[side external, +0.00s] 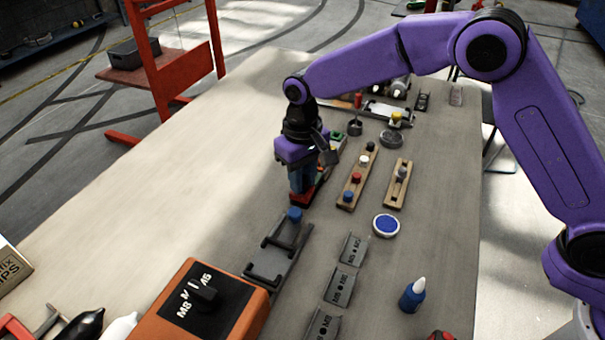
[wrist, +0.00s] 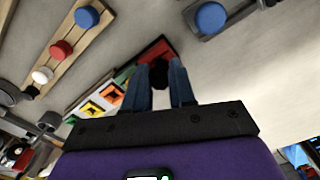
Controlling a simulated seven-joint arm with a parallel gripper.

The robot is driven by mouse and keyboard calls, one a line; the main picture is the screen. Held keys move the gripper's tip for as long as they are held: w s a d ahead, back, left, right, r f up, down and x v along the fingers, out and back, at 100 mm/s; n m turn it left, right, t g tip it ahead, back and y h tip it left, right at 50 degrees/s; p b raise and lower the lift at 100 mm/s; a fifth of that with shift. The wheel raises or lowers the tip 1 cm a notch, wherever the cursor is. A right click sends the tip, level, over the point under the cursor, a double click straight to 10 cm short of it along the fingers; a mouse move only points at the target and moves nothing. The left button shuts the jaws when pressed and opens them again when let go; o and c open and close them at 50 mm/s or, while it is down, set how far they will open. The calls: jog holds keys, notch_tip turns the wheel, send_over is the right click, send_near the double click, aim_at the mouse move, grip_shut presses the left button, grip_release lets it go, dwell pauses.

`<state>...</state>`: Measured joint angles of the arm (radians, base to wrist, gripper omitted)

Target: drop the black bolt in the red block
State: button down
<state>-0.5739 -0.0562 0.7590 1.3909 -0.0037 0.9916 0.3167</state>
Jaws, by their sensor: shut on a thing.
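My gripper (side external: 303,184) points down over the near end of a row of coloured blocks. In the wrist view its two blue-grey fingers (wrist: 160,82) are shut on a dark piece, the black bolt (wrist: 158,76), between the tips. The red block (side external: 296,204) shows at the foot of the fingers in the side view. In the wrist view the red block (wrist: 133,89) is partly hidden behind the fingers, and I cannot tell whether the bolt touches it. A green block (wrist: 124,73) lies beside it in the row.
Wooden strips with coloured knobs (side external: 357,177) stand to the right. A dark grey fixture with a blue knob (side external: 295,215) is close in front. An orange box (side external: 205,305), a blue bottle (side external: 412,296) and a blue-topped round tin (side external: 386,225) stand nearer.

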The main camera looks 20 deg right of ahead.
jog(key=shift+f, duration=0.4)
dwell(0.3)
jog(key=shift+c, duration=2.4)
grip_release()
jog(key=shift+d, duration=0.15)
jog(key=shift+w+d, duration=0.15)
jog(key=shift+a+r, duration=0.15)
jog(key=shift+r, duration=1.35)
jog(key=shift+a+r, duration=0.15)
jog(key=shift+r, duration=1.4)
jog(key=shift+s, duration=0.2)
